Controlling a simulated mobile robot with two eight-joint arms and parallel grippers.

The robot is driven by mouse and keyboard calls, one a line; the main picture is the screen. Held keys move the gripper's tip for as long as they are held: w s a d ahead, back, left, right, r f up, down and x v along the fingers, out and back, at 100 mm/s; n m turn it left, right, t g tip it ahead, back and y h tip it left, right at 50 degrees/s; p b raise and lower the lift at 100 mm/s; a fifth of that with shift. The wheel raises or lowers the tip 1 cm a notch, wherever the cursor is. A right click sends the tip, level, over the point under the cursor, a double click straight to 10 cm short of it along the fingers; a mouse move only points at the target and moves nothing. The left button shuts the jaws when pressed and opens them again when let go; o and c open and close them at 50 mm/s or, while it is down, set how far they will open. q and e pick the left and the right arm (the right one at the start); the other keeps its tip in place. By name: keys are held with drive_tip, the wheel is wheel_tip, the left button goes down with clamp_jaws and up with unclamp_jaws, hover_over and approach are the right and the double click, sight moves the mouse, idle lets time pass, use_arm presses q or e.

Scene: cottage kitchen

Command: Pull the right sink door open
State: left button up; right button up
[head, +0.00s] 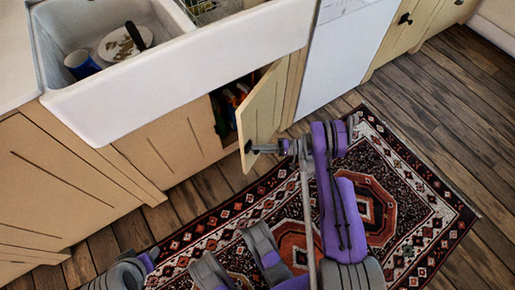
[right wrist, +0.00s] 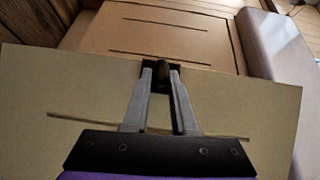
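The right sink door (head: 262,104) is a beige wooden panel under the white sink, swung partly open with a dark gap on its left side. Its small dark knob (head: 249,146) sits near the door's free edge. My right gripper (head: 256,149) is at the knob. In the right wrist view, the fingers of my right gripper (right wrist: 161,80) are closed around the dark knob (right wrist: 161,72), with the door panel (right wrist: 245,95) spread out below and beside them. My left gripper does not show clearly in the head view.
The left sink door (head: 170,145) looks closed. Items (head: 232,100) stand inside the dark cabinet. The sink (head: 180,65) holds a plate (head: 122,44) and a blue cup (head: 82,64). A white appliance (head: 338,60) is right of the door. A patterned rug (head: 400,200) covers the floor.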

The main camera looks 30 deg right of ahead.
drive_tip(key=o, duration=0.4)
drive_tip(key=p+v, duration=0.1)
drive_tip(key=v, duration=1)
